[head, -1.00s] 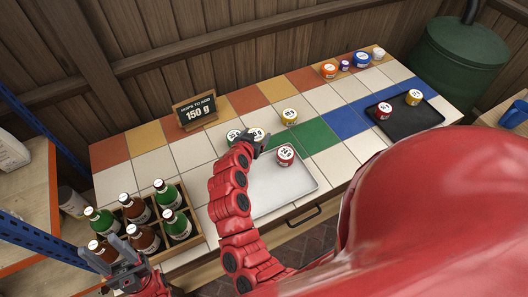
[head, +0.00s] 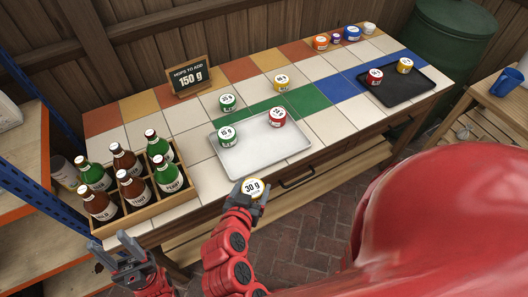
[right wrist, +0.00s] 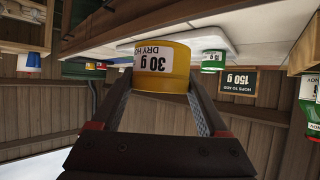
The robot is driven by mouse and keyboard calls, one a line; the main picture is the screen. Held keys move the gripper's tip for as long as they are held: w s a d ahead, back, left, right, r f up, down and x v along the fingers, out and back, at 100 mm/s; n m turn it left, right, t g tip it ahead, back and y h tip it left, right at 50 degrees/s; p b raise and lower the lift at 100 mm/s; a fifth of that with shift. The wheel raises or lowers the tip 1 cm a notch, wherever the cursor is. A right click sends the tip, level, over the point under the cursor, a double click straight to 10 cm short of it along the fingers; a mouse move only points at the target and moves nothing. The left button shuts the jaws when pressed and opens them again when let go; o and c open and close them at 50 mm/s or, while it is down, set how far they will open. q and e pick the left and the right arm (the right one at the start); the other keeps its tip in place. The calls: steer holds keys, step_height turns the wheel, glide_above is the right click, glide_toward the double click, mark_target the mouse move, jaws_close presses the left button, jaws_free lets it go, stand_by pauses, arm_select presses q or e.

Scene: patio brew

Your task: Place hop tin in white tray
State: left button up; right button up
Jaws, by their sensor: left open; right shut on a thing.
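My right gripper (head: 238,194) is shut on a yellow tin (head: 252,188) labelled 30 g, just in front of the table's front edge. In the right wrist view the same tin (right wrist: 161,68) sits between the fingers, its label upside down. The white tray (head: 288,152) lies on the tiled table beyond it. A green tin (head: 228,137) labelled 15 g and a red tin (head: 277,117) stand in the tray. My left gripper (head: 118,256) is open and empty, in front of the bottle crate.
A crate (head: 150,214) of several bottles stands left of the tray. A green tin (head: 228,102) and a yellow tin (head: 281,83) stand behind it. A black tray (head: 405,92) with two tins is at right. A sign (head: 189,80) reads 150 g. The tray's front right is clear.

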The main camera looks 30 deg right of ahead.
steer(key=shift+s+a+f, duration=0.1)
steer(key=shift+s+a, duration=0.1)
steer(key=shift+s, duration=0.1)
steer(key=p, duration=0.3)
glide_above(240, 162)
steer(key=shift+s+f, duration=0.2)
steer(key=shift+f, duration=0.5)
steer(key=shift+w+f, duration=0.15)
steer(key=shift+w, duration=0.05)
step_height(240, 162, down, 3)
steer(key=shift+f, duration=0.35)
steer(key=o, duration=1.2)
steer(key=shift+o, duration=0.2)
steer(key=shift+r, duration=0.15)
